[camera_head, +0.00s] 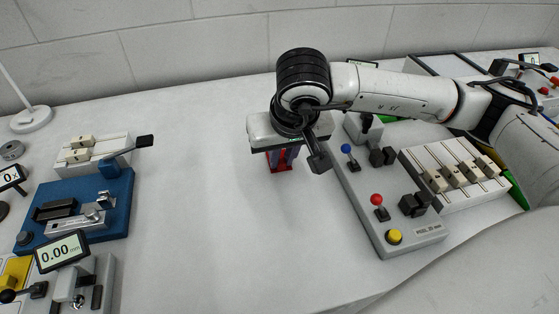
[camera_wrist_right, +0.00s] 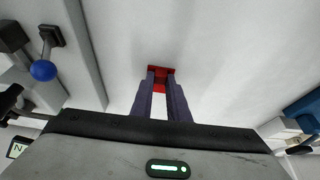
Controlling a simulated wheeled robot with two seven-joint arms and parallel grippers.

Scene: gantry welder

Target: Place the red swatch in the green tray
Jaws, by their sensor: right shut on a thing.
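The red swatch (camera_head: 279,169) is small and flat, and shows below my right gripper (camera_head: 283,158) near the middle of the head view. The gripper points down at the white table and its fingers are shut on the swatch. In the right wrist view the red swatch (camera_wrist_right: 160,71) shows between and just beyond the two dark fingertips. I cannot tell whether the swatch touches the table. A green edge (camera_head: 517,193) shows at the right behind the slider panel, mostly hidden by my right arm; it may be the green tray. My left gripper is out of view.
A grey control panel (camera_head: 368,235) with levers and a yellow button stands right of the gripper. A slider panel (camera_head: 447,158) lies beyond it. A blue fixture (camera_head: 115,205) and a 0.00 mm display (camera_head: 61,251) are at left. The table between is clear.

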